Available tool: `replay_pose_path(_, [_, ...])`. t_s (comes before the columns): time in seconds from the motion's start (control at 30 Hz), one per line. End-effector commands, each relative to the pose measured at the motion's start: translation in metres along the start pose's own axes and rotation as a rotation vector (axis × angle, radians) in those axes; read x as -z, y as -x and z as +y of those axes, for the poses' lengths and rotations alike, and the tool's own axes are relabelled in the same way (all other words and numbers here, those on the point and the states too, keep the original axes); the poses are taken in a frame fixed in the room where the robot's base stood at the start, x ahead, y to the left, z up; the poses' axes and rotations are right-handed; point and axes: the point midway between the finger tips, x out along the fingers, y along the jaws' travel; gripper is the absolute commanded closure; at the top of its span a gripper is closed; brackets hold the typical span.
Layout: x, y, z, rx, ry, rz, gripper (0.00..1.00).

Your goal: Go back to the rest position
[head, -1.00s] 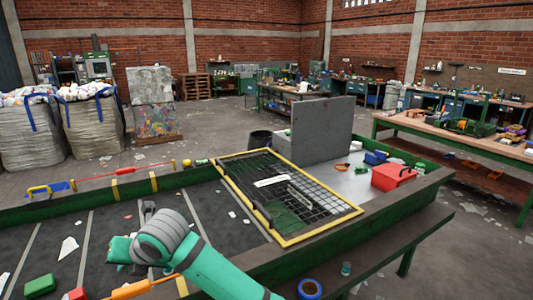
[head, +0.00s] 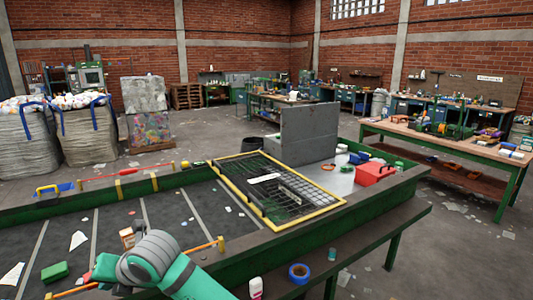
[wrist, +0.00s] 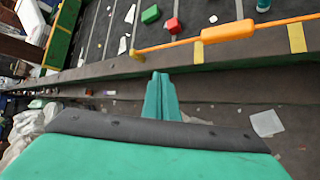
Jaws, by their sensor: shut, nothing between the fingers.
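My gripper shows in the wrist view (wrist: 162,98) with its green fingers pressed together and nothing between them. It is over the near edge of the belt frame, apart from the objects on the belt. In the head view my grey and green arm reaches in from the bottom, over the near side of the belt; the fingertips are mostly hidden there behind the wrist.
The dark belt (head: 165,205) carries a green block (head: 54,271), a red block (wrist: 172,26) and white scraps. An orange bar (wrist: 228,31) runs along its near edge. A yellow-framed grate (head: 318,215), an upright grey panel (head: 309,133) and a red box (head: 375,173) stand to the right.

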Motion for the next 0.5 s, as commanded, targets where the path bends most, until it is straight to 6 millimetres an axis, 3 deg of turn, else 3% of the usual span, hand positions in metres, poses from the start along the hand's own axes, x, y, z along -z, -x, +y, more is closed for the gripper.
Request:
replay_pose_path(0.27, [0.005, -0.01, 0.007, -0.106, -0.16, -0.044, 1.0])
replay_pose_path(0.5, [0.01, -0.02, 0.009, -0.256, -0.41, -0.106, 1.0])
